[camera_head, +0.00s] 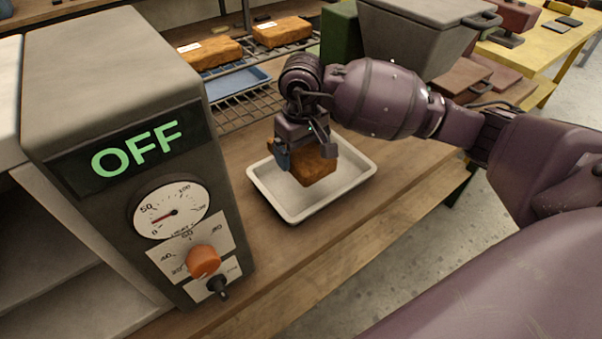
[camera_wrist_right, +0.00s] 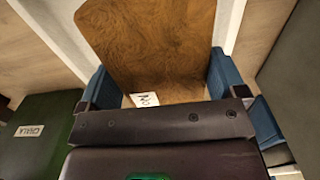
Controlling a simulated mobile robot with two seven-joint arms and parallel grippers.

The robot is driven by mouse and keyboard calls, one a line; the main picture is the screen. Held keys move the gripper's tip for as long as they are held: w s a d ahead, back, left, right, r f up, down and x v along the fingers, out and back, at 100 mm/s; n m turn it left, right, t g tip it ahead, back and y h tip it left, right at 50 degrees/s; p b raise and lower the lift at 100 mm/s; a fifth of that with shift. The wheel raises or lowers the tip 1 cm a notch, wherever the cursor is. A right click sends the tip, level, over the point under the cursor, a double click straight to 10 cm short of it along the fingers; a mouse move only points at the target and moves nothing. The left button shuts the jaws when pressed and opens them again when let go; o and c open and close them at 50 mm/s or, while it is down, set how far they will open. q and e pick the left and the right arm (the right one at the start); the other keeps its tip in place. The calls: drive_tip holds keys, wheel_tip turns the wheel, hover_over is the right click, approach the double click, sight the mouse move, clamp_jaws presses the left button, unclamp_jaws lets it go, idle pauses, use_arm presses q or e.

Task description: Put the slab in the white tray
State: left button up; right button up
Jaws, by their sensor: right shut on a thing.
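The slab (camera_head: 315,167) is a brown block, held by my right gripper (camera_head: 306,156) over the white tray (camera_head: 352,183). In the right wrist view the slab (camera_wrist_right: 150,45) fills the space between the blue fingers of the gripper (camera_wrist_right: 160,85), with a small white label near its lower edge. In the head view the slab hangs within the tray's outline; I cannot tell whether it touches the tray floor. The tray lies on the wooden bench and looks otherwise empty. My left gripper is not in view.
A grey machine (camera_head: 115,80) reading OFF, with a dial and orange knob, stands left of the tray. A grey bin (camera_head: 408,42) stands at the back right.

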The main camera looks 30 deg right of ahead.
wheel_tip(320, 180, down, 3)
drive_tip(key=shift+f, duration=0.2)
wheel_tip(320, 180, down, 4)
drive_tip(key=shift+r+b, duration=0.1)
drive_tip(key=shift+b, duration=0.25)
drive_tip(key=shift+f, duration=0.2)
drive_tip(key=shift+r, duration=0.1)
drive_tip(key=shift+f, duration=0.2)
drive_tip(key=o, duration=1)
